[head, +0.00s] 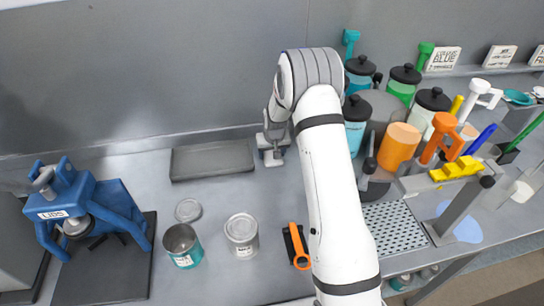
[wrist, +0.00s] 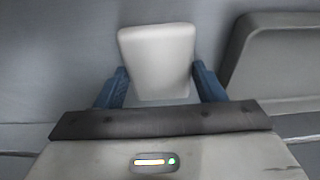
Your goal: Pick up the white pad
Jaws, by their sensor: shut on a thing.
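The white pad (wrist: 158,55) is a pale block with rounded corners, wider at its far end, seen in the wrist view. My gripper (wrist: 161,84) has its blue fingers on both sides of the pad's near part and is shut on it. In the head view my gripper (head: 271,150) is by the back wall, just right of a grey tray. The pad cannot be clearly told from the gripper there. Whether the pad touches the bench is unclear.
The shallow grey tray (head: 212,160) lies close by; its raised rim (wrist: 243,60) shows in the wrist view. A teal can (head: 183,245), a lidded can (head: 242,235) and an orange-handled tool (head: 297,245) stand nearer. Black-lidded bottles (head: 359,75) crowd right of my arm.

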